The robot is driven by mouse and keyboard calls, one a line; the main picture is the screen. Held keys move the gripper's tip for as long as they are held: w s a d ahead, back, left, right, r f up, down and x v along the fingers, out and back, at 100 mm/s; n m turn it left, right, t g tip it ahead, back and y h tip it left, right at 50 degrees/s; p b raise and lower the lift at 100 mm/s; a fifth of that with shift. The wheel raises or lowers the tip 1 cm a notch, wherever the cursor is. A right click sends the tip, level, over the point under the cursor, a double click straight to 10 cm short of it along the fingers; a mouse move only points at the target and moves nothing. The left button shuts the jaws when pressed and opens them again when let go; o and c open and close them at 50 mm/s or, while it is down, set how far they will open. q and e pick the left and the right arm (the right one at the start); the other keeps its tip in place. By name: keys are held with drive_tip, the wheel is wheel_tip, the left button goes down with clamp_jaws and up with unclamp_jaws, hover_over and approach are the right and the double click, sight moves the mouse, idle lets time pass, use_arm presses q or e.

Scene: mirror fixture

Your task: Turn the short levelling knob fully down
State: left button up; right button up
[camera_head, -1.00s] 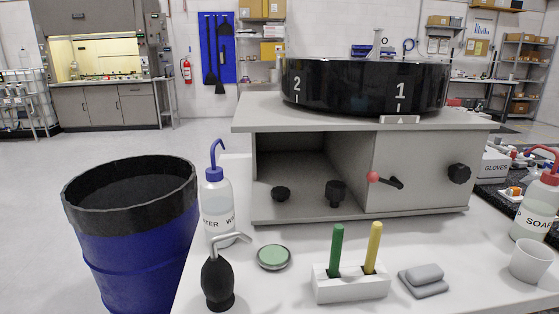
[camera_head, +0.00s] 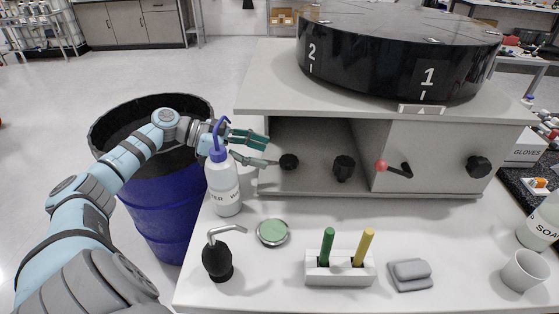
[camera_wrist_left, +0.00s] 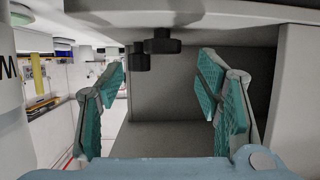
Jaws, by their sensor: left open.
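The short black levelling knob (camera_head: 289,161) is on the left in the open bay of the grey fixture (camera_head: 440,160). A taller black knob (camera_head: 344,168) stands to its right. My left gripper (camera_head: 266,151) is open and empty at the bay's left side, just left of the short knob and apart from it. The left wrist view looks upside down. There the short knob (camera_wrist_left: 162,45) hangs from the top between my open teal fingers (camera_wrist_left: 165,85), with the taller knob (camera_wrist_left: 140,58) partly behind it. My right gripper is out of view.
A WATER wash bottle (camera_head: 223,185) stands right beside my left gripper, over the bench edge near a blue bin (camera_head: 165,225). A red-tipped lever (camera_head: 395,168) and another black knob (camera_head: 479,167) are on the front panel. The bench front holds a green-lidded dish (camera_head: 272,232) and a pen block (camera_head: 340,270).

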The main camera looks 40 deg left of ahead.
sight(285, 158)
use_arm(q)
drive_tip(key=x, duration=0.6)
drive_tip(key=shift+w, duration=0.2)
drive_tip(key=c, duration=1.2)
drive_tip(key=shift+o, duration=0.2)
drive_tip(key=shift+w+a+r+m+g+h, duration=0.1)
drive_tip(key=shift+w+m+g+h, duration=0.1)
drive_tip(key=shift+m+g+h, duration=0.25)
drive_tip(key=shift+w+a+m+g+h+b, duration=0.1)
drive_tip(key=shift+m+g+h+b, duration=0.25)
drive_tip(key=shift+m+g+b, duration=0.45)
drive_tip(key=shift+m+g, duration=0.25)
